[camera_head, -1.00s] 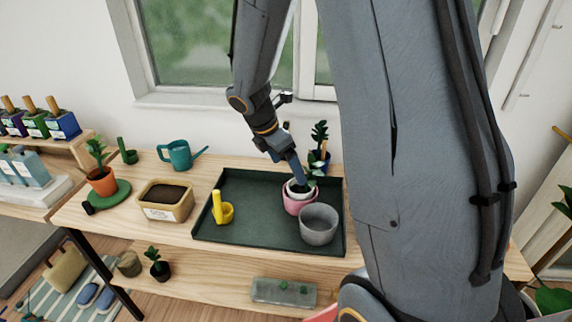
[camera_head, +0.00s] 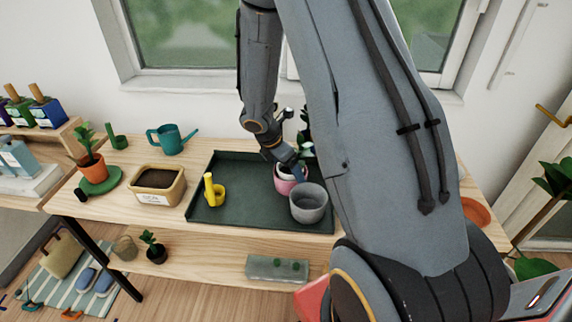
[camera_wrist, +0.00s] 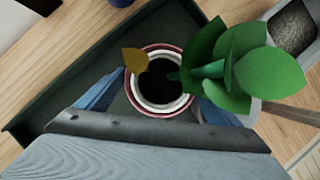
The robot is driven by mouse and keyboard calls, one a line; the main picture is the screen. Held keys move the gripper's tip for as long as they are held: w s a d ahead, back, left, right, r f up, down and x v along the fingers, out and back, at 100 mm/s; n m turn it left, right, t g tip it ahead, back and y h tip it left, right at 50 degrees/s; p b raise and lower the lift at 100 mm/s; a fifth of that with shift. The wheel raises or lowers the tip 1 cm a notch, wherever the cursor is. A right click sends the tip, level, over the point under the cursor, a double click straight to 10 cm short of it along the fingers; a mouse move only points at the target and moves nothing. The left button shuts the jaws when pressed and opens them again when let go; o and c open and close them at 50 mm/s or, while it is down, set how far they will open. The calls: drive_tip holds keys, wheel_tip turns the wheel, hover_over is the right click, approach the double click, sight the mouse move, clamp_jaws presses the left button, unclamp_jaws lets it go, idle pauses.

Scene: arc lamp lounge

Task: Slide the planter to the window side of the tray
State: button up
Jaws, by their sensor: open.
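The planter is a pink pot (camera_head: 286,186) with a white inner rim and a green leafy plant. It stands in the dark green tray (camera_head: 245,220), right of the tray's middle and behind a grey pot (camera_head: 308,203). The window is behind the tray. My gripper (camera_head: 291,164) is at the planter from above and partly hides it. In the wrist view my open gripper (camera_wrist: 158,103) has one blue finger on each side of the planter's rim (camera_wrist: 130,92). I cannot tell whether the fingers touch it. One brown-yellow leaf shows among the green ones.
A yellow cup-like item (camera_head: 216,194) stands in the tray's left part. Left of the tray are a soil-filled box (camera_head: 158,190), a teal watering can (camera_head: 168,139) and an orange potted plant (camera_head: 92,168). A dark potted plant stands behind the tray, mostly hidden.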

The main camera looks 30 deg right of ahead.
drive_tip(key=c, duration=1)
drive_tip(key=shift+c, duration=0.2)
drive_tip(key=shift+w, duration=0.15)
